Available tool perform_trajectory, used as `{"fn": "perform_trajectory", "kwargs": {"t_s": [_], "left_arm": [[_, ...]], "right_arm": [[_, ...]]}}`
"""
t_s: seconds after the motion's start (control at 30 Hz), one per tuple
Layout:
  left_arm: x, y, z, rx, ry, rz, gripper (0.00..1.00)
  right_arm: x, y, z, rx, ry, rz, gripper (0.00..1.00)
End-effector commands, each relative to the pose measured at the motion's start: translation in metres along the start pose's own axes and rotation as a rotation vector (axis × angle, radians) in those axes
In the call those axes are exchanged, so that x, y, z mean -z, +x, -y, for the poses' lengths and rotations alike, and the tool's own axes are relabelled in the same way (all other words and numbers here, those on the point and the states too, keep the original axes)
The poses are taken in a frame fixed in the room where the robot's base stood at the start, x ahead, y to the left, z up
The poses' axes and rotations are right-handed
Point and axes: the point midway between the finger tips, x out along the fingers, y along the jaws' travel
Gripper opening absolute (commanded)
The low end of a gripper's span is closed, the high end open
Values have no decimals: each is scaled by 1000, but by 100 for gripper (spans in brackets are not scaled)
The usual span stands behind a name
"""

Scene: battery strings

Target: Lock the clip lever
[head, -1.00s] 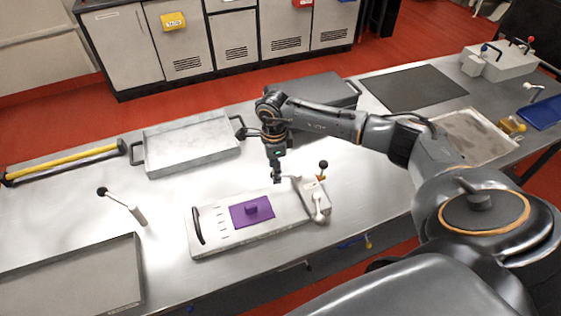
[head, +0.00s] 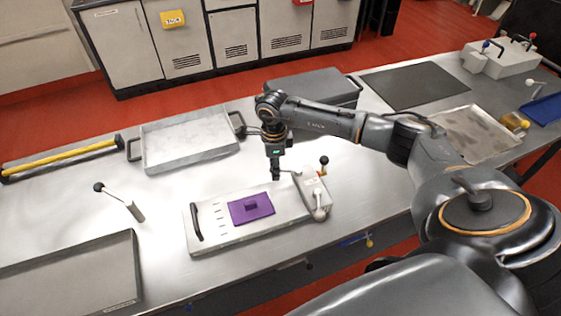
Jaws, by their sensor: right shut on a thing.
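The clip (head: 311,192) is a pale block at the right end of a light board. A thin lever (head: 288,171) reaches from its top left side to my right gripper (head: 276,176). My right gripper points down just left of the clip, and its fingers are shut on the lever's end, which they hide. A black knob (head: 323,160) on an orange-based stem stands at the back of the clip. A white rounded handle (head: 319,214) is at its front. My left gripper is not in view.
The board (head: 222,231) carries a purple plate (head: 251,207) and a black handle (head: 196,222). A loose-looking lever (head: 120,201) with a black knob is at left. Trays (head: 190,140) and a dark lidded case (head: 315,87) stand behind. Bare table lies left of the board.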

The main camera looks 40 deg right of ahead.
Motion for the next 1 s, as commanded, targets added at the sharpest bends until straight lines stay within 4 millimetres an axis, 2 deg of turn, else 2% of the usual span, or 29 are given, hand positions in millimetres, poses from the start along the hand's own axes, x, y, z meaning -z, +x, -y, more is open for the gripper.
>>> {"fn": "perform_trajectory", "kwargs": {"t_s": [0.3, 0.77, 1.0], "left_arm": [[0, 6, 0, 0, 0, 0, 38], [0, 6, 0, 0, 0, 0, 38], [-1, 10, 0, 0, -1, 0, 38]], "right_arm": [[1, 1, 10, -1, 152, -2, 0], [2, 1, 13, 0, 185, -2, 0], [4, 1, 20, 0, 294, -1, 0]]}}
